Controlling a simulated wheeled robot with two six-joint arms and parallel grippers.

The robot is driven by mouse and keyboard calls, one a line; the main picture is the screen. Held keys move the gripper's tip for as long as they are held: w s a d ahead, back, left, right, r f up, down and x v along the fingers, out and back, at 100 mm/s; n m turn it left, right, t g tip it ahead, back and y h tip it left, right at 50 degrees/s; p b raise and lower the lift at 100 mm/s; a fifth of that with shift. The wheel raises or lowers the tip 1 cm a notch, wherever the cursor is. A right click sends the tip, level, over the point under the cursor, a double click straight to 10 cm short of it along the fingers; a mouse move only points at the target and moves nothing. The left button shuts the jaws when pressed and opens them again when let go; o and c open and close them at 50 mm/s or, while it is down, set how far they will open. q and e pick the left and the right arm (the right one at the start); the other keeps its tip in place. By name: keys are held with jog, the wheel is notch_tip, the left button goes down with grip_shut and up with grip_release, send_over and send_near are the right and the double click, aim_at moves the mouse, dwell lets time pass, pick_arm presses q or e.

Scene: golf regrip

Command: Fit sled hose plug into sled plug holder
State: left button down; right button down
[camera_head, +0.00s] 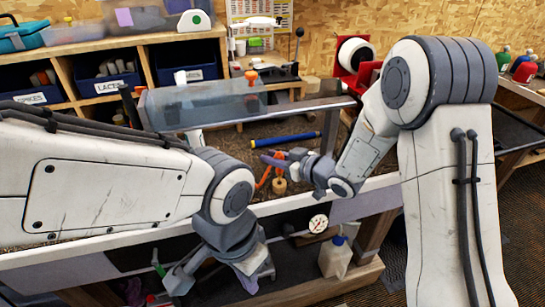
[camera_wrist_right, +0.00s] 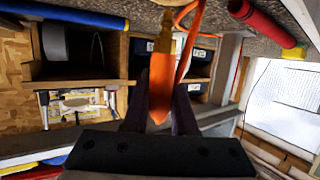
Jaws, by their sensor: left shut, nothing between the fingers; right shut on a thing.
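My right gripper (camera_head: 275,158) is above the bench in the head view, shut on the orange sled hose plug. In the right wrist view the orange plug (camera_wrist_right: 161,85) sits between the dark fingers of the right gripper (camera_wrist_right: 161,95). Its brass tip (camera_wrist_right: 165,33) points toward the top of the picture. An orange hose (camera_head: 263,178) hangs by the gripper in the head view. A small tan knob (camera_head: 279,186) is just below; I cannot tell whether it belongs to the plug holder. My left gripper (camera_head: 247,283) is shut and empty, low before the bench front.
A blue rod (camera_head: 285,139) lies on the bench behind the right gripper. A clear tank (camera_head: 205,105) stands to the left. A dial gauge (camera_head: 318,223) and white jug (camera_head: 336,257) are below the bench top. Labelled bins (camera_head: 110,85) stand at the back.

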jog(key=shift+f+b, duration=1.25)
jog(key=shift+f, duration=0.3)
jog(key=c, duration=0.6)
grip_release()
jog(key=shift+c, duration=0.2)
jog(key=shift+d, duration=0.1)
jog(key=b+v, duration=0.1)
jog(key=v, duration=0.9)
jog(key=shift+s+r, duration=0.1)
jog(key=shift+s, duration=0.05)
